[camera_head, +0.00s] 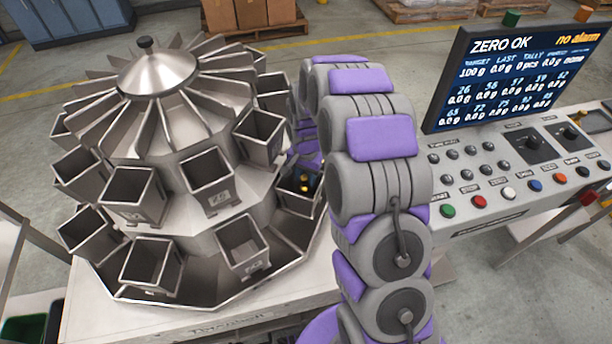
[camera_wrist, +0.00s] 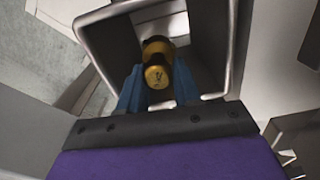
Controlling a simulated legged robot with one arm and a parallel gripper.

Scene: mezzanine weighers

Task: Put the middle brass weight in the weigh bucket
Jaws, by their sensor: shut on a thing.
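A brass weight (camera_wrist: 157,74) shows in the wrist view between the blue fingers of my gripper (camera_wrist: 157,92), which is shut on it. The weight is at the open mouth of a square metal weigh bucket (camera_wrist: 222,50), whose rim surrounds it in the picture. I cannot tell how far inside the bucket it is. In the head view, a small gold spot of the weight (camera_head: 305,182) shows beside my arm, at a bucket on the weigher's right side.
The multihead weigher (camera_head: 157,72) has several square buckets, such as one at front (camera_head: 243,245), ringed closely together. A control panel (camera_head: 520,165) with buttons and a screen (camera_head: 520,62) reading "ZERO OK" and "no alarm" stands to the right. Wooden pallets (camera_head: 435,12) lie behind.

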